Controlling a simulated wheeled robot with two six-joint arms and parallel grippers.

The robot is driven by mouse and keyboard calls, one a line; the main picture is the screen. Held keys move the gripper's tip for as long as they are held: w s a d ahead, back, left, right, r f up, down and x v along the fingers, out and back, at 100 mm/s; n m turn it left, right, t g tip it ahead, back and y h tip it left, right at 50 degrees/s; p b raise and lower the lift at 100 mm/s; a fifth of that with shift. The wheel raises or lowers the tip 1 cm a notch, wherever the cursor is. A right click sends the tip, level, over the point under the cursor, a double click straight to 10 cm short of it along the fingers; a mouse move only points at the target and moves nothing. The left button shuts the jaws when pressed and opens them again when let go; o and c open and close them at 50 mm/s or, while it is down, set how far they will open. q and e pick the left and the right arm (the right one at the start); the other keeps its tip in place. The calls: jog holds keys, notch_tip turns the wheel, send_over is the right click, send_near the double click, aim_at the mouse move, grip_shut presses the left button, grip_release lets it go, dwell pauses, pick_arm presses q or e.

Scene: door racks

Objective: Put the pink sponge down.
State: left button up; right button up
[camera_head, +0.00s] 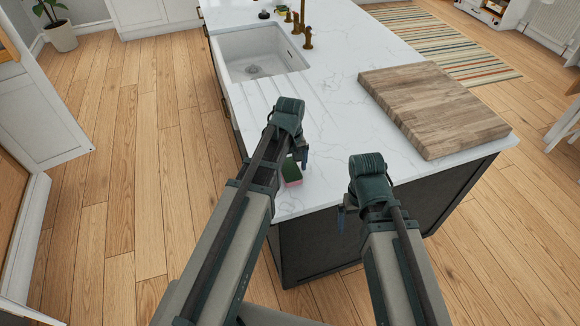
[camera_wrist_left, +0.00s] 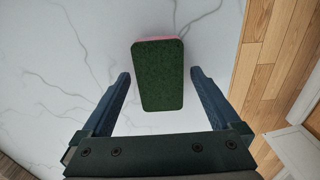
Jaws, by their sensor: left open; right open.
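The pink sponge (camera_head: 292,171) has a dark green scouring side and lies on the white marble countertop (camera_head: 330,130) near its front left edge. In the left wrist view the sponge (camera_wrist_left: 158,76) shows mostly its green face, with a thin pink strip at the far end. My left gripper (camera_wrist_left: 160,92) is open, with its blue fingers on either side of the sponge and visible gaps to both. In the head view my left gripper (camera_head: 303,158) is partly hidden behind its own wrist. My right gripper (camera_head: 342,217) is open and empty by the counter's front edge.
A wooden cutting board (camera_head: 430,105) lies on the right of the counter. A white sink (camera_head: 260,55) with brass taps (camera_head: 303,22) is at the back left. The counter between sink and board is clear. Wooden floor (camera_head: 140,170) lies to the left.

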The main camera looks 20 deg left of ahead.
aim_at(292, 169)
pick_arm(q)
notch_tip(292, 169, up, 13)
jog(key=p, duration=1.2)
jog(key=shift+w+d, duration=0.15)
jog(key=shift+d, duration=0.15)
jog(key=f+b, duration=0.8)
jog(key=f, duration=0.1)
jog(key=f+b, duration=0.4)
jog(key=b, duration=0.1)
jog(key=shift+a+f, duration=0.3)
jog(key=shift+r, duration=0.15)
